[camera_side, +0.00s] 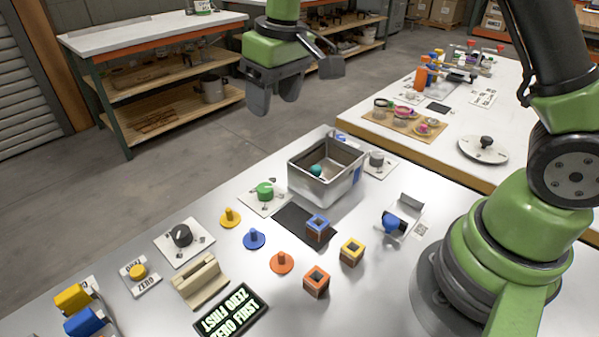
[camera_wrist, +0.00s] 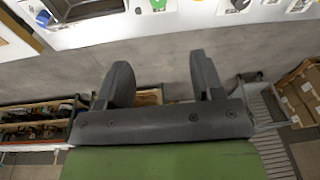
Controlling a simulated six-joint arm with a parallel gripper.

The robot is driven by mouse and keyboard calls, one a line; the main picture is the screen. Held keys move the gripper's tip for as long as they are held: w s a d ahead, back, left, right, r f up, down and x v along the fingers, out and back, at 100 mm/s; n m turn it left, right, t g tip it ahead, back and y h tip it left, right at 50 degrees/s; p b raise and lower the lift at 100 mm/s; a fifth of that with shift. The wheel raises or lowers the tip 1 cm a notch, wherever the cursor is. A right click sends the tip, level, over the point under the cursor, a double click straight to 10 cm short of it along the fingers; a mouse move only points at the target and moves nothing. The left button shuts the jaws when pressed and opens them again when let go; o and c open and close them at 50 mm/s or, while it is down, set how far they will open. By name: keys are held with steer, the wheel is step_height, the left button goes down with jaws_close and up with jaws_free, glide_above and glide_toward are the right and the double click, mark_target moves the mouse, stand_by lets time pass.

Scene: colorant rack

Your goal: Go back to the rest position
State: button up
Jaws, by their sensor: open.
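My gripper (camera_side: 275,98) is raised high above the far edge of the work table in the side view. Its two dark fingers stand apart, with nothing between them. In the wrist view my gripper (camera_wrist: 163,80) also shows open and empty, with the floor behind it and the table edge at the top. It touches nothing on the table.
On the table (camera_side: 130,305) are a metal bin (camera_side: 325,192) holding a teal piece (camera_side: 316,170), knob plates, coloured pegs, several cubes, a beige holder (camera_side: 200,283) and a display (camera_side: 232,312). A second table (camera_side: 400,150) and shelving stand behind. Air around my gripper looks clear.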

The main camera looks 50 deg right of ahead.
steer(key=s+d+r+m+t, duration=0.1)
steer(key=s+r+m+t, duration=0.15)
steer(key=s+r, duration=0.75)
steer(key=s+m+t+y, duration=0.1)
steer(key=s+m+t, duration=0.1)
steer(key=s, duration=0.9)
steer(key=shift+s+d+t, duration=0.35)
steer(key=shift+t, duration=0.2)
